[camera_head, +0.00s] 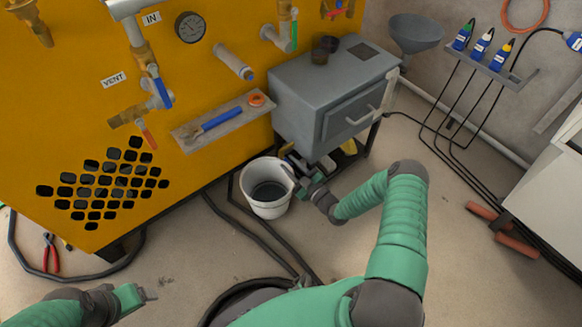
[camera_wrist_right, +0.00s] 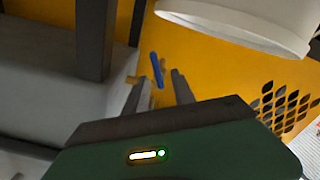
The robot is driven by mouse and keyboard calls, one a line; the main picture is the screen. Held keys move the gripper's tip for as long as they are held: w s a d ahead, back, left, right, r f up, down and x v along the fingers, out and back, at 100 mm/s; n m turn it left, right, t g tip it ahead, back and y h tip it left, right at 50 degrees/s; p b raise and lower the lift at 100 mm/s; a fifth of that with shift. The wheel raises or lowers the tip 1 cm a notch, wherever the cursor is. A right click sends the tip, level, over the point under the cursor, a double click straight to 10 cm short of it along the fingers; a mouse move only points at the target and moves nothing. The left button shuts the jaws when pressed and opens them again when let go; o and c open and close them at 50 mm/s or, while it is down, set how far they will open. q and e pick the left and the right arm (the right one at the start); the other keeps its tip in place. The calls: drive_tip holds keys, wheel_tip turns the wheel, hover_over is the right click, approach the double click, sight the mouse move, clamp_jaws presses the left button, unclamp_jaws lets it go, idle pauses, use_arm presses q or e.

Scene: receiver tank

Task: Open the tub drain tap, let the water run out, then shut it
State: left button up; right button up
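The grey tub (camera_head: 300,95) stands on dark legs beside the yellow tank. A white bucket (camera_head: 267,208) stands on the floor before it; its inside looks dark, and I cannot tell what it holds. The bucket also shows at the top of the right wrist view (camera_wrist_right: 240,22). There, a small brass tap (camera_wrist_right: 133,80) with a blue lever (camera_wrist_right: 157,70) shows beyond my right gripper (camera_wrist_right: 155,85). Its fingers are apart, with the lever seen between them; no contact shows. No running water is visible. My left gripper (camera_head: 145,293) is low at left; its finger gap is unclear.
The yellow tank (camera_head: 80,70) carries pipes, a gauge (camera_head: 190,27) and a shelf (camera_head: 222,117) with a blue-handled tool. Dark hoses (camera_head: 235,225) run across the floor. Red-handled pliers (camera_head: 51,255) lie at left.

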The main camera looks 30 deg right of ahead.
clamp_jaws()
drive_tip(key=shift+a+n, duration=0.1)
drive_tip(key=shift+n, duration=0.2)
drive_tip(key=shift+s+a+f+n+p, duration=0.1)
drive_tip(key=shift+n+p, duration=3.2)
drive_tip(key=shift+n, duration=2.5)
